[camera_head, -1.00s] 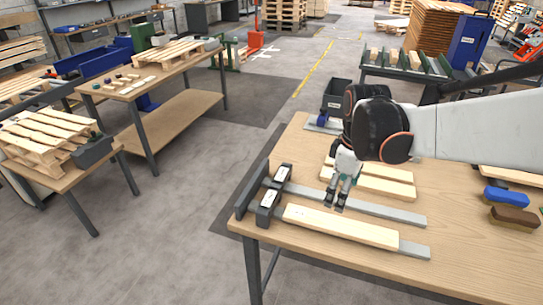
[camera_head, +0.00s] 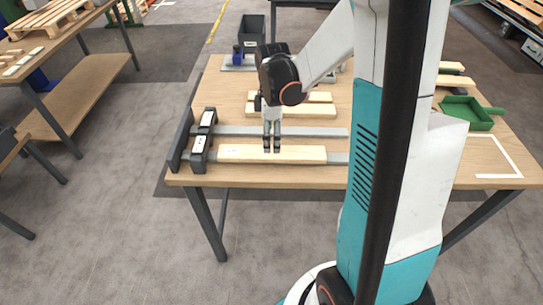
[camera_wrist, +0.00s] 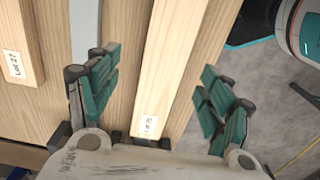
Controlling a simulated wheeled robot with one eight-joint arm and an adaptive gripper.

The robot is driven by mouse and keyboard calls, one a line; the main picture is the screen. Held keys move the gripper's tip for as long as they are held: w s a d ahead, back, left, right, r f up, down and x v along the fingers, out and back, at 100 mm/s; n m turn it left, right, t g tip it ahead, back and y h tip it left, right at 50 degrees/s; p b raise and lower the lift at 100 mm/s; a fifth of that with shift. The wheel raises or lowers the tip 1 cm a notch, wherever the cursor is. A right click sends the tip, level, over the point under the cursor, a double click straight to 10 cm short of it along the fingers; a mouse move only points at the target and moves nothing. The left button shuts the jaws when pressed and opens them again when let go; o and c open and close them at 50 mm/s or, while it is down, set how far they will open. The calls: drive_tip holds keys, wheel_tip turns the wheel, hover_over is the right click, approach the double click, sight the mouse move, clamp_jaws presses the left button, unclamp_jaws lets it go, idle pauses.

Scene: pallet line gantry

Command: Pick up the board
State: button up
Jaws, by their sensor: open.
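A pale board (camera_head: 300,154) lies near the table's front edge, along a grey metal bar. In the wrist view this board (camera_wrist: 170,55) runs between my fingers and bears a small white label with unclear text. My gripper (camera_head: 271,150) points down at the board's middle. In the wrist view my gripper (camera_wrist: 160,90) is open, one green-padded finger on each side of the board, with gaps to both. I cannot tell its exact height above the board. Another board (camera_wrist: 22,50) is labelled Lot 27.
Dark clamp blocks (camera_head: 199,145) stand at the left end of the metal bars (camera_head: 235,131). More boards (camera_head: 265,110) lie behind. A green tray (camera_head: 467,112) sits on the table's right.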

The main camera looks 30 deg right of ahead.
sight(272, 152)
drive_tip(key=f+b, duration=0.1)
drive_tip(key=f, duration=0.2)
drive_tip(key=f+b, duration=0.1)
drive_tip(key=f, duration=0.1)
drive_tip(key=shift+s+a+f+b, duration=0.25)
drive_tip(key=shift+s+f+b, duration=0.05)
drive_tip(key=c, duration=1.3)
